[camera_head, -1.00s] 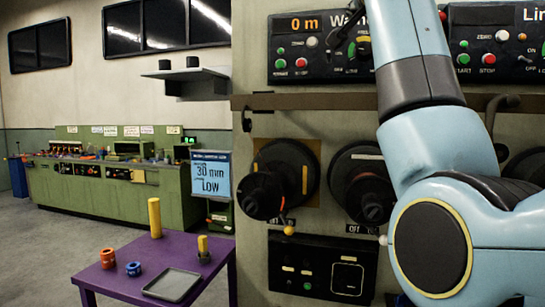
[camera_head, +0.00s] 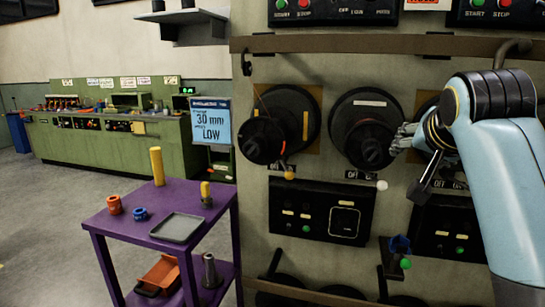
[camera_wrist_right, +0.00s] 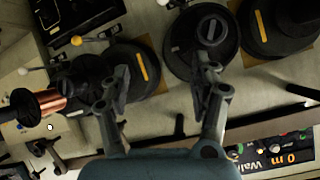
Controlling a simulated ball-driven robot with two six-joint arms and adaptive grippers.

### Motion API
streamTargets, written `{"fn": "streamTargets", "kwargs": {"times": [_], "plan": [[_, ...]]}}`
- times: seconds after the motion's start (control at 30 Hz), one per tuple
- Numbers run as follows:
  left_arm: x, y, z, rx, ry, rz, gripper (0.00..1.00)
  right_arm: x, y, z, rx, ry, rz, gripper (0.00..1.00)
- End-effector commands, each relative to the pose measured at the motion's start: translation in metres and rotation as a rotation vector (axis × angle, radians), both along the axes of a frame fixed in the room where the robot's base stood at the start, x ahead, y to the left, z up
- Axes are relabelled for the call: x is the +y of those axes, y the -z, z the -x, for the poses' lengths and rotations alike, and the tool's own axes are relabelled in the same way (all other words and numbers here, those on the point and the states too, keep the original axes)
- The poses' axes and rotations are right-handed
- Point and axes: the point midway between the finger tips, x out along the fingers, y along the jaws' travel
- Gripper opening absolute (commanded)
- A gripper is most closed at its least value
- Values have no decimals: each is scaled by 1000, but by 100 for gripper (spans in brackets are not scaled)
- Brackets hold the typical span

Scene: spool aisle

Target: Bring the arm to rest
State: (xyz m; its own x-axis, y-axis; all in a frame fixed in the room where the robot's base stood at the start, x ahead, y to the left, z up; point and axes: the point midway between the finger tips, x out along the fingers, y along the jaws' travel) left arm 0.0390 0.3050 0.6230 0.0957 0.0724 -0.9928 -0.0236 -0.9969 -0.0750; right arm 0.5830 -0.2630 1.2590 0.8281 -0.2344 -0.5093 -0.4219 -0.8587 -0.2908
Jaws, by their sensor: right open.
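My right gripper (camera_head: 405,140) shows at the right of the head view, in front of the grey machine wall (camera_head: 310,140) and just right of the middle black spool (camera_head: 366,128). In the right wrist view the gripper (camera_wrist_right: 165,82) has its two dark fingers spread wide, with nothing between them. Black spools and the wall lie beyond the fingertips. My blue right arm comes in from the right edge. My left gripper is not in view.
The left black spool (camera_head: 283,125) and a control panel (camera_head: 320,210) are on the wall. A purple cart (camera_head: 130,226) carries a grey tray (camera_head: 178,228), a yellow cylinder (camera_head: 157,166) and orange and blue parts. A copper spool (camera_wrist_right: 37,106) shows in the wrist view. Floor at left is clear.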

Motion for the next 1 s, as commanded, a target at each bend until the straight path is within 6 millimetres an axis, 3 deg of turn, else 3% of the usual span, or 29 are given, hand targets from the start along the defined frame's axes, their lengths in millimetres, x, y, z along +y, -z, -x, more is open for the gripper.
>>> {"fn": "streamTargets", "kwargs": {"times": [0.03,0.1,0.2,0.3,0.5,0.7,0.77,1.0], "plan": [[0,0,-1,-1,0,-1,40,-6,36,28,78,-28,31,63],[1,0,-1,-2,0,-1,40,-11,79,68,184,-81,73,63],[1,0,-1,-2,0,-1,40,-14,128,129,329,-170,126,63],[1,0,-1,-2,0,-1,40,-15,159,181,442,-253,164,63],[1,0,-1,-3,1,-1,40,-13,193,265,611,-399,210,63],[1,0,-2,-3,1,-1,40,-9,208,334,743,-533,236,63],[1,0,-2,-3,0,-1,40,-8,211,354,781,-573,242,63],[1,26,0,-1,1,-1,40,-14,305,336,800,-561,228,63]]}}
